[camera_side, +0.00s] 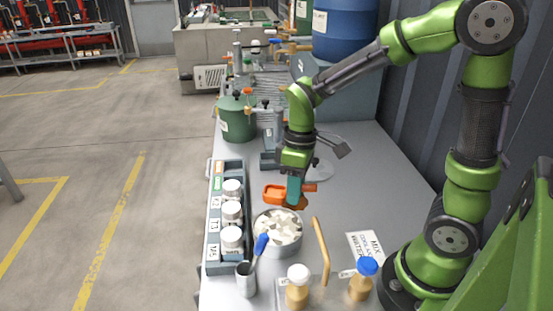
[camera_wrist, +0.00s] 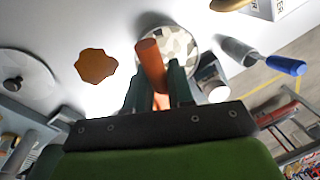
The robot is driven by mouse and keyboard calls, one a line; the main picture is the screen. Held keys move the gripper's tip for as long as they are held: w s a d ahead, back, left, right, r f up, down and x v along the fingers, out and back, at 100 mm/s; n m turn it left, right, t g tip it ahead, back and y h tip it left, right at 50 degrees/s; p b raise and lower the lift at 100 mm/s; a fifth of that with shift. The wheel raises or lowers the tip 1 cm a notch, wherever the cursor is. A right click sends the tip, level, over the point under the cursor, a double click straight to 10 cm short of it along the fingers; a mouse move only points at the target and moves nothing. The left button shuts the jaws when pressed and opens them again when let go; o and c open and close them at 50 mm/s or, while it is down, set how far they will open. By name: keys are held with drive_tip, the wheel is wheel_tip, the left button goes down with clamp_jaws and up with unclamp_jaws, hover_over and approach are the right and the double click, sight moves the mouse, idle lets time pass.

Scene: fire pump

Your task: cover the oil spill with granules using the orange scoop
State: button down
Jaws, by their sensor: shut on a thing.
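My gripper (camera_side: 294,203) is shut on the orange scoop (camera_side: 275,193) and holds it over the bench, behind the bowl. In the wrist view, the scoop's orange handle (camera_wrist: 151,62) shows between the fingers; its inside is hidden there. The round bowl of pale granules (camera_side: 278,230) stands in front of the gripper in the side view and beyond the fingers in the wrist view (camera_wrist: 182,42). The oil spill is a flat orange-brown patch (camera_wrist: 96,66) on the bench, left of the fingers in the wrist view. No granules show on it.
A rack with several white-capped jars (camera_side: 231,212) stands left of the bowl. A green tank (camera_side: 237,120) stands behind. The bench's right side is mostly clear.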

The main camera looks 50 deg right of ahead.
sight(298, 228)
drive_tip(key=shift+s+a+r+n, duration=0.15)
drive_tip(key=shift+s+n, duration=0.35)
drive_tip(key=shift+n, duration=0.7)
drive_tip(key=shift+s+n, duration=0.1)
drive_tip(key=shift+n, duration=0.3)
drive_tip(key=shift+f, duration=3.05)
drive_tip(key=shift+f, duration=0.55)
drive_tip(key=shift+r, duration=3.55)
